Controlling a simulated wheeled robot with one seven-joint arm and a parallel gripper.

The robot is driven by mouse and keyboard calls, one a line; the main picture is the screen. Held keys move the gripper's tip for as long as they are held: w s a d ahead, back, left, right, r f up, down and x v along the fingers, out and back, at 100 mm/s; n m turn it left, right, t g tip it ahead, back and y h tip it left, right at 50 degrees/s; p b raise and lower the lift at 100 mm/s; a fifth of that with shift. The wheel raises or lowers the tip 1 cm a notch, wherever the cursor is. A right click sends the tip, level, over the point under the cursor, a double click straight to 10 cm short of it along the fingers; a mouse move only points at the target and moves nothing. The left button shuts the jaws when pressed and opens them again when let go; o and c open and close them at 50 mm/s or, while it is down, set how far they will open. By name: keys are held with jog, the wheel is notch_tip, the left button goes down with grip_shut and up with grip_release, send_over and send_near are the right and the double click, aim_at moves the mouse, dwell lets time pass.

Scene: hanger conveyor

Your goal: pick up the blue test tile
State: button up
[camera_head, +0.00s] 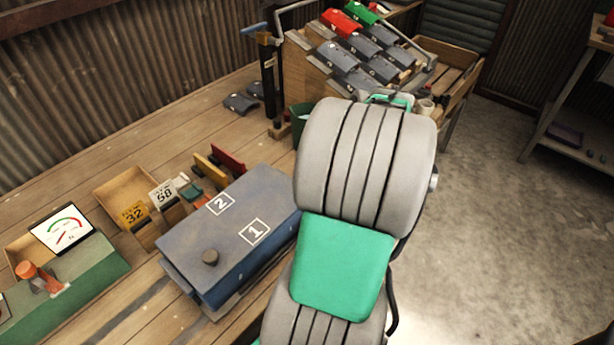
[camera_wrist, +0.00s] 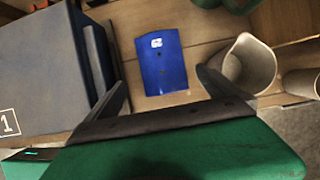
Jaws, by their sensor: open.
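The blue test tile (camera_wrist: 163,68) lies on the wooden bench in the wrist view, just beyond my gripper. It is a bright blue curved plate with a small white label near its far edge. My gripper (camera_wrist: 175,92) is open and empty, its two dark fingers spread to either side of the tile's near end. I cannot tell the height of the fingers above the bench. In the head view my own arm covers the area where the tile lies, so neither the tile nor the fingers show there.
A blue-grey box (camera_head: 230,235) marked 1 and 2 stands left of the tile. A pale cup (camera_wrist: 248,64) stands close to its right, with a green rounded thing (camera_wrist: 222,72) beside it. A sloped rack (camera_head: 320,75) of grey, red and green tiles is at the back.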

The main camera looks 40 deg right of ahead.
jog(key=x, duration=0.3)
jog(key=b+x, duration=0.1)
jog(key=x, duration=0.3)
jog(key=shift+w+d+f, duration=0.15)
jog(key=shift+w+d, duration=0.05)
jog(key=shift+w, duration=0.05)
jog(key=shift+c, duration=0.4)
jog(key=c, duration=1.5)
